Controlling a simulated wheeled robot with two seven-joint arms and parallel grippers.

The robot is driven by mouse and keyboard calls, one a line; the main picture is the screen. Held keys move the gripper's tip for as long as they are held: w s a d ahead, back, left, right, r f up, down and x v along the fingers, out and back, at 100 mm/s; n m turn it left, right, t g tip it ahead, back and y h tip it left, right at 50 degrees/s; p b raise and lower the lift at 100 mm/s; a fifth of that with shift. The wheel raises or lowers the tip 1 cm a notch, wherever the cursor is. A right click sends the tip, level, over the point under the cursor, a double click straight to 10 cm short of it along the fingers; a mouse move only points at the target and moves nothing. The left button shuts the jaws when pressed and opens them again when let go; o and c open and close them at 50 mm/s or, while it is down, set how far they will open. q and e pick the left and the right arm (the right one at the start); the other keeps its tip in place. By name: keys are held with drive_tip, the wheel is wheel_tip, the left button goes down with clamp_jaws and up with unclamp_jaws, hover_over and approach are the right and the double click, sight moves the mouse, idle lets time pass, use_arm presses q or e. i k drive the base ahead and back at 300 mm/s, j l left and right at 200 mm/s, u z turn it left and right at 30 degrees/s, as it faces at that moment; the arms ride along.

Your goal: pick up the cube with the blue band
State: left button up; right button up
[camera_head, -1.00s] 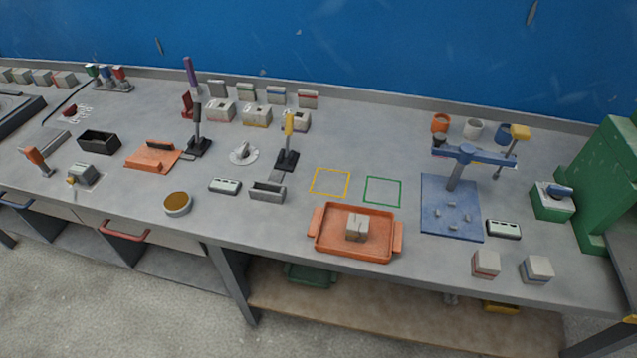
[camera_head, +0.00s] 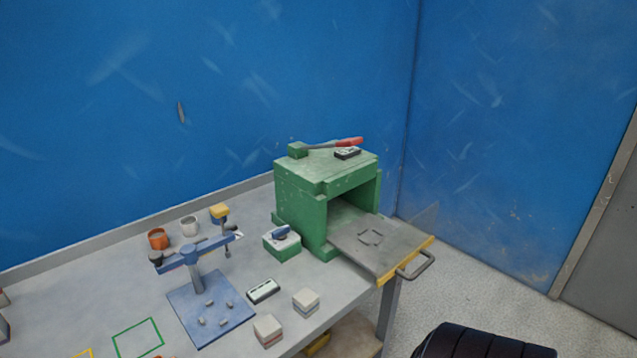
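Two pale cubes stand side by side near the front edge of the bench. The right cube (camera_head: 306,302) has a thin band that looks bluish-grey; it is too small to be sure of the colour. The left cube (camera_head: 268,330) has a reddish band. The two cubes are apart, and both sit on the bench top. Neither gripper is in view. A black ribbed shape at the bottom right cannot be told as a gripper.
A green oven-like box (camera_head: 300,200) stands at the bench's right end, its door (camera_head: 370,240) down. A blue stand (camera_head: 205,318), a pale-topped block (camera_head: 263,291) and a green box with a blue knob (camera_head: 282,245) are near the cubes. Orange (camera_head: 157,239) and white (camera_head: 190,226) cups stand behind.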

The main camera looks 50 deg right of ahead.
sight(305, 303)
drive_tip(key=z, duration=1.55)
